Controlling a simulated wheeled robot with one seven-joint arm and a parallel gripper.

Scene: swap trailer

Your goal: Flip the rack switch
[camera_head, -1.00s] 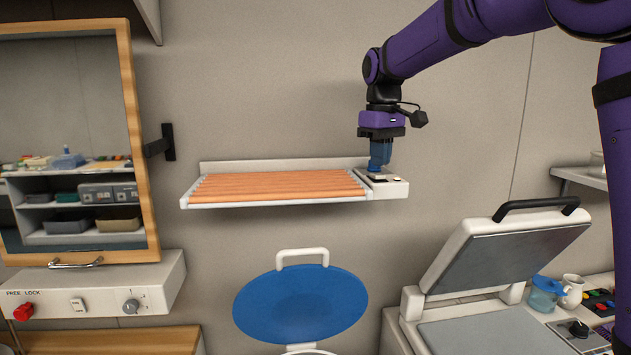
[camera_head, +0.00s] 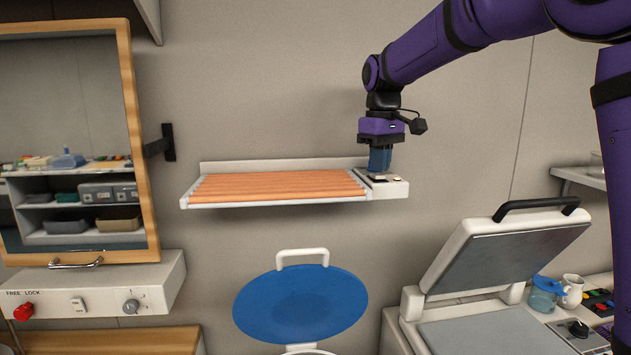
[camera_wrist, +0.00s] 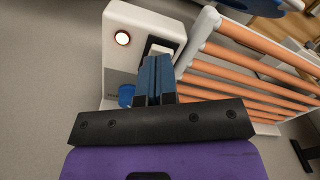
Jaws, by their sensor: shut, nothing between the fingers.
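The rack (camera_head: 270,204), a white wall shelf with orange rods, ends at its right in a white control box (camera_head: 392,191). In the wrist view the box (camera_wrist: 116,62) shows a glowing round lamp (camera_wrist: 122,38), a blue knob (camera_wrist: 126,95) and a black-and-white switch (camera_wrist: 160,47). My gripper (camera_head: 379,171) is shut and empty, with its blue fingers pointing down at the box top. In the wrist view the fingertips (camera_wrist: 158,60) overlap the near part of the switch and hide it. I cannot tell whether they touch it or which way it is set.
A wood-framed mirror cabinet (camera_head: 127,105) stands open at left above a wall panel (camera_head: 100,300) with a red knob, a switch and a dial. A blue toilet lid (camera_head: 300,305) is below the rack. An open press-like appliance (camera_head: 480,260) is at lower right.

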